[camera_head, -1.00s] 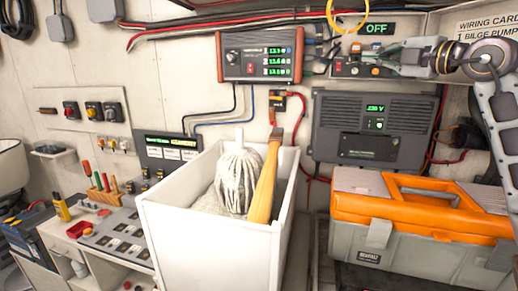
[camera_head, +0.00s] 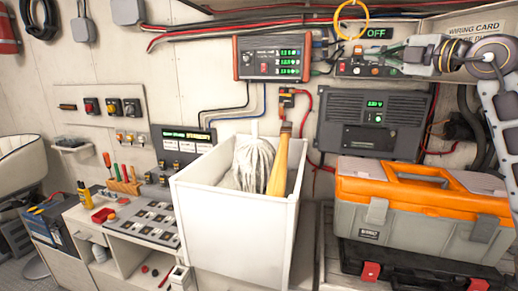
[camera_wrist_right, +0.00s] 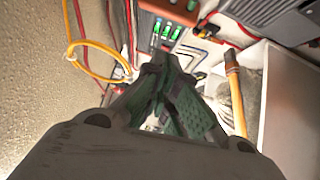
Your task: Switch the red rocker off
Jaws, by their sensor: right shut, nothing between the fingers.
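A small switch panel (camera_head: 352,68) with an orange-red control (camera_head: 376,71) and a paler one is on the wall, below a green display reading OFF (camera_head: 376,33). Another red switch (camera_head: 264,68) is on the orange-ended meter unit (camera_head: 270,58) to its left. I cannot tell for sure which is the red rocker. My right gripper (camera_head: 386,60) comes in from the right, shut and empty, its tips at the switch panel and covering part of it. In the wrist view its green-padded fingers (camera_wrist_right: 160,75) point toward the wall; whether they touch is unclear. My left gripper is not in view.
A yellow cable loop (camera_head: 350,18) hangs just above the panel. A grey inverter (camera_head: 370,122), an orange-topped toolbox (camera_head: 425,195) and a white bin (camera_head: 235,225) with a mop head and wooden handle stand below. Red and black cables run along the wall.

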